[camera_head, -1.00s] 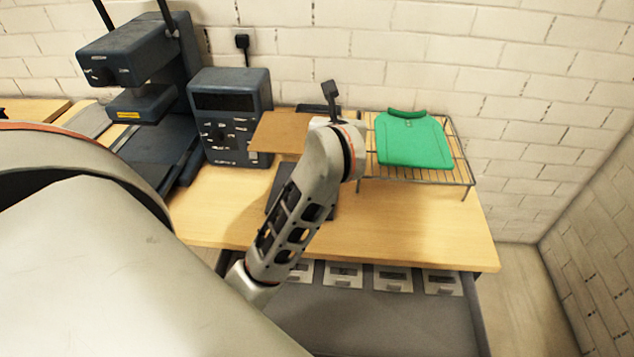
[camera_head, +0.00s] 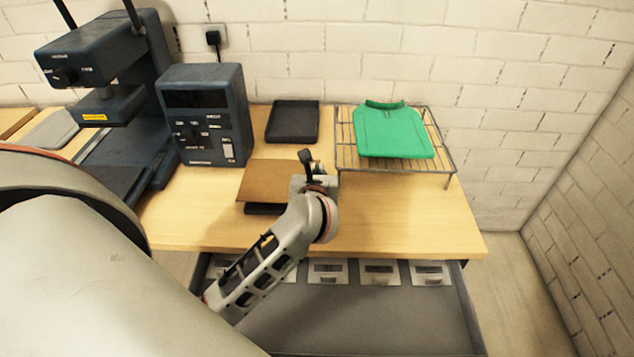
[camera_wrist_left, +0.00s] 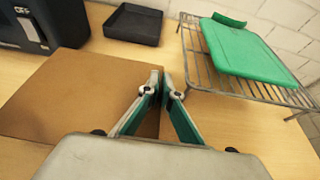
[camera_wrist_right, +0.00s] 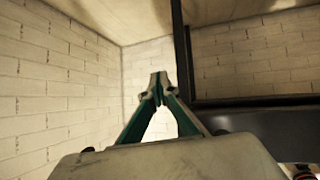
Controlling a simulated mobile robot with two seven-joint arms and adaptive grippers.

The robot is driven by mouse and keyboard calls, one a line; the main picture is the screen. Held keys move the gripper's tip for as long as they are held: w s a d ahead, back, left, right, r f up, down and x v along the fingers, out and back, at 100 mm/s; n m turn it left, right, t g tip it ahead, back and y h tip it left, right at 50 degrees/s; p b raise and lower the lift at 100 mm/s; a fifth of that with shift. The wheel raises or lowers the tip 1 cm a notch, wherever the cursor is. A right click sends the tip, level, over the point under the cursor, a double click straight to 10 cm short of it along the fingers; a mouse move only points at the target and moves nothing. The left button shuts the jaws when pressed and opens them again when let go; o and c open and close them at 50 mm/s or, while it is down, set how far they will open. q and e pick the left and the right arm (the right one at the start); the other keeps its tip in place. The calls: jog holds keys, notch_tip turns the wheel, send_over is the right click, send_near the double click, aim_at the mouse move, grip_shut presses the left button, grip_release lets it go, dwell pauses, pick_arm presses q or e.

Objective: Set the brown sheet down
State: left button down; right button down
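The brown sheet (camera_head: 268,181) is flat and lies over a dark flat item (camera_head: 262,209) whose front edge shows below it; I cannot tell whether they touch. My left gripper (camera_head: 309,163) is at the sheet's right edge. In the left wrist view the brown sheet (camera_wrist_left: 80,95) fills the left side, and the left gripper's fingers (camera_wrist_left: 163,80) are nearly together with its edge between them. My right gripper (camera_wrist_right: 159,84) is shut and empty, facing bare brick walls away from the table.
A black tray (camera_head: 292,122) stands empty at the back. A wire rack (camera_head: 345,150) holds a green garment-shaped piece (camera_head: 393,132) at the right. A blue control box (camera_head: 205,115) and press (camera_head: 105,75) stand left. An open drawer (camera_head: 360,320) juts out in front. The table's right front (camera_head: 420,215) is clear.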

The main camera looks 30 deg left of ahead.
pick_arm(q)
jog(key=shift+f, duration=1.8)
jog(key=shift+b, duration=0.3)
jog(key=shift+f, duration=0.2)
jog(key=c, duration=2.3)
grip_release()
jog(key=shift+r, duration=0.2)
jog(key=v, duration=1.2)
